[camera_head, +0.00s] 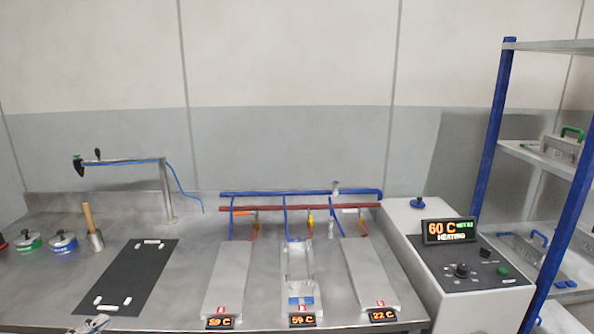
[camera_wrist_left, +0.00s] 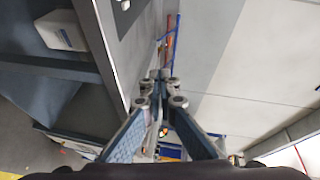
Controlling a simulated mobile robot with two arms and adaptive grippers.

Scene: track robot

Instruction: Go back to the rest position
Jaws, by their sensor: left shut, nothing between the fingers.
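My left gripper (camera_head: 90,325) shows only in part at the bottom edge of the head view, in front of the black mat (camera_head: 138,272). In the left wrist view my left gripper (camera_wrist_left: 160,76) has its two fingers meeting at the tips, with nothing between them. It appears apart from the bench. My right gripper is in neither view.
A steel bench (camera_head: 188,285) carries three plates, the middle one (camera_head: 298,265) holding a metal frame. A mallet (camera_head: 93,226) and lidded pots (camera_head: 62,242) stand at left. A control box (camera_head: 465,265) and a blue-post shelf (camera_head: 497,130) are at right.

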